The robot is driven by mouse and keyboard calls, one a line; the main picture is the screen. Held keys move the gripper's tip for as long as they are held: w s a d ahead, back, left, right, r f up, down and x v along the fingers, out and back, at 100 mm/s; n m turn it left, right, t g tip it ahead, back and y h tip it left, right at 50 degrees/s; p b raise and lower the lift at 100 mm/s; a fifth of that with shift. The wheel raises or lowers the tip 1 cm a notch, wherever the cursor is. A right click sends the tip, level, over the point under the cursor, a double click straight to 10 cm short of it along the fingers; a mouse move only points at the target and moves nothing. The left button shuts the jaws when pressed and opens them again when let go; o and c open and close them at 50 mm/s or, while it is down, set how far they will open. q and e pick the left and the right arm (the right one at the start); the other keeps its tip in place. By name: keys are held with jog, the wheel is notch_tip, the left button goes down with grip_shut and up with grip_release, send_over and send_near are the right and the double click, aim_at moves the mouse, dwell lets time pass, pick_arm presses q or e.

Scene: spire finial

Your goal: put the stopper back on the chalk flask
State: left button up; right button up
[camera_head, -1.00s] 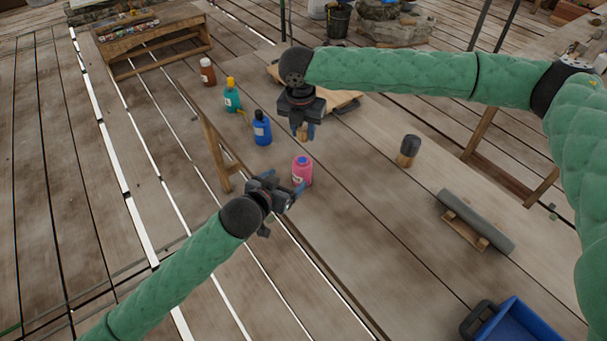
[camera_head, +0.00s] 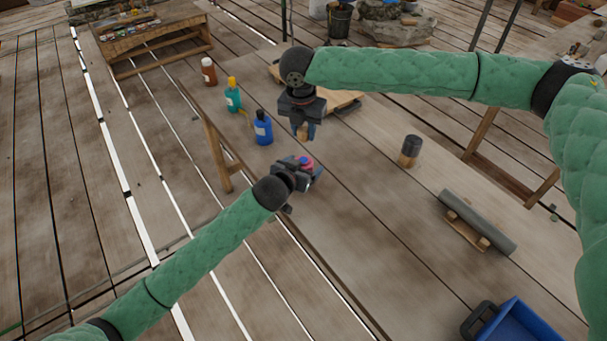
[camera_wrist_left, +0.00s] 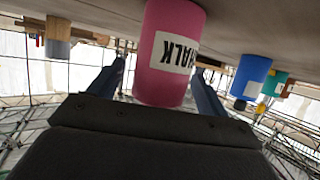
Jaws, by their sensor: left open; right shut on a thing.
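The chalk flask is a pink upright bottle (camera_wrist_left: 170,50) with a white label reading CHALK; the left wrist view shows it upside down. In the head view only its top (camera_head: 306,161), with a blue patch, shows above my left gripper (camera_head: 303,174). My left gripper is open, one finger on each side of the flask. My right gripper (camera_head: 302,129) points down above and behind the flask, shut on a small tan piece (camera_head: 302,131) that looks like the stopper; the fingers hide most of it. The tan piece is apart from the flask.
A blue bottle (camera_head: 263,128), a teal bottle (camera_head: 233,97) and a brown bottle (camera_head: 209,72) stand along the table's left side. A dark-topped wooden cylinder (camera_head: 411,150), a grey roll on a wooden rest (camera_head: 478,221) and a blue bin (camera_head: 516,326) are to the right. The table's middle is clear.

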pick_arm(q)
jog(key=shift+w+f, duration=0.1)
jog(key=shift+w, duration=0.1)
jog(key=shift+c, duration=0.4)
jog(key=c, duration=1.4)
pick_arm(e)
send_over(304, 159)
jog(key=shift+s+a+f, duration=0.1)
jog(key=shift+f, duration=1.15)
jog(key=shift+s+f, duration=0.1)
jog(key=shift+f, duration=1.1)
jog(key=shift+f, duration=0.15)
jog(key=shift+f, duration=0.75)
jog(key=shift+f, duration=0.6)
jog(key=o, duration=1.1)
